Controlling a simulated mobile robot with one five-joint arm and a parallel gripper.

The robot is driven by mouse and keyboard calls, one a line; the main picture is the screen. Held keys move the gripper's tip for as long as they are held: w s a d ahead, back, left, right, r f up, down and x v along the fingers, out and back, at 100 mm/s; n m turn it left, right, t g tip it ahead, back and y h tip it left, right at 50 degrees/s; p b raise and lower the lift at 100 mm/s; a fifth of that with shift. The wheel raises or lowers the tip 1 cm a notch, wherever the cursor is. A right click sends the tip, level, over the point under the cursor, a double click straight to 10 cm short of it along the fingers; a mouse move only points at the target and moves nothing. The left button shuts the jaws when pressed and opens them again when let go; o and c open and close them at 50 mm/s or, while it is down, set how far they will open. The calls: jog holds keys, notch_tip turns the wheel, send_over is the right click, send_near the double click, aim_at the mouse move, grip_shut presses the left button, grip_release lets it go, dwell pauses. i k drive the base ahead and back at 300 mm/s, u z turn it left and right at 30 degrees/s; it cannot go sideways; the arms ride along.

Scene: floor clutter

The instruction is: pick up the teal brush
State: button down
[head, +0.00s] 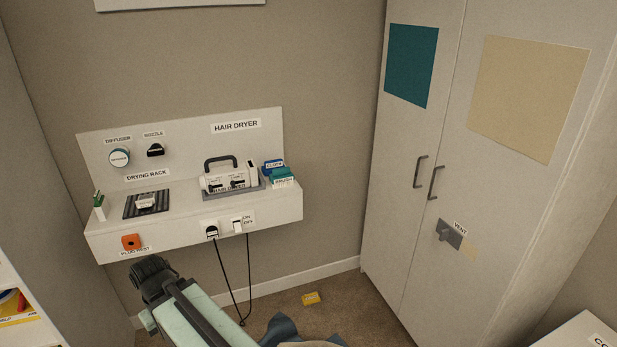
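A small teal block with a white label that seems to read BRUSH (283,177) sits at the right end of the wall shelf. It is beside a blue piece labelled CLOTH (273,165) and the grey hair dryer tray. Its bristles, if any, cannot be made out. The dark end of my mint-coloured arm (152,277) is in front of and below the shelf's left part, well to the left of the teal brush and apart from it. The fingers cannot be made out there.
The white shelf (200,236) also bears a hair dryer (225,180), a drying rack (147,203) and an orange plug rest (131,242). Black cords hang below it. A tall cabinet (415,135) stands right.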

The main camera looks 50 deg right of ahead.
aim_at(283, 176)
jog(key=z, duration=1.25)
